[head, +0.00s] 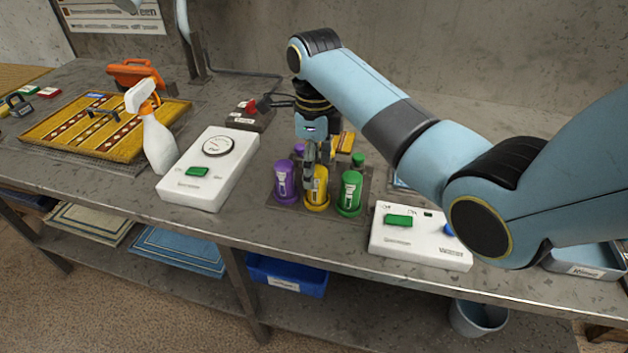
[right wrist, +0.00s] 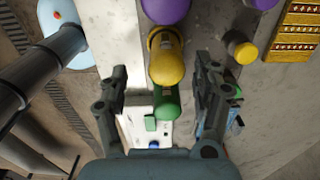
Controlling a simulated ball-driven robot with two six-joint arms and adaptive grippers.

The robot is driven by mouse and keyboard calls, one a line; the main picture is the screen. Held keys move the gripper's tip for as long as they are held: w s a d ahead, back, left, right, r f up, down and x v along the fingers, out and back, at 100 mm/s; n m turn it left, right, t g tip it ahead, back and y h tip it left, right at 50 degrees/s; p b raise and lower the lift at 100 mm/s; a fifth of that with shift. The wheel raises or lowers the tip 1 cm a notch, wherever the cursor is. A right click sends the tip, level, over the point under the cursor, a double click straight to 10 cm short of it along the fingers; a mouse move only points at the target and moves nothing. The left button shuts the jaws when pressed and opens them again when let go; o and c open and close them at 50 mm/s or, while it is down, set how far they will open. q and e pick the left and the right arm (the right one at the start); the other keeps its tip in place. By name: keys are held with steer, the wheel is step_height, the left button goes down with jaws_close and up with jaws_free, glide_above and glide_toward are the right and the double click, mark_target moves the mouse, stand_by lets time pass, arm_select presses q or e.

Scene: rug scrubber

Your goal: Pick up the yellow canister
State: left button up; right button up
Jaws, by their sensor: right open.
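The yellow canister (head: 317,196) stands upright in the middle of the front row on the bench, between a purple canister (head: 285,186) and a green canister (head: 349,197). My right gripper (head: 310,158) is at the yellow canister's top, hiding part of it. In the right wrist view the gripper (right wrist: 161,75) is open and its fingers are spread wide apart. The yellow canister (right wrist: 167,60) appears between and beyond the fingertips, with no contact visible. The green canister (right wrist: 167,104) shows between the fingers, and the purple one (right wrist: 165,8) is at the top edge. My left gripper is not in view.
A white box with a dial (head: 212,168) stands left of the canisters, and a white box with a green switch (head: 420,238) stands right. More canisters are partly hidden behind the front row. A spray bottle (head: 157,140) and a patterned rug (head: 100,128) are farther left.

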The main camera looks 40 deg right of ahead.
mark_target(317, 186)
steer(key=shift+s+f, duration=0.15)
steer(key=shift+f, duration=0.5)
steer(key=shift+w+d+f, duration=0.15)
steer(key=shift+w+f, duration=0.15)
steer(key=shift+f, duration=0.4)
steer(key=f, duration=0.3)
steer(key=shift+d+f, duration=0.2)
steer(key=shift+d, duration=0.1)
steer(key=shift+s+f, duration=0.1)
steer(key=shift+f, duration=0.05)
steer(key=c, duration=1.3)
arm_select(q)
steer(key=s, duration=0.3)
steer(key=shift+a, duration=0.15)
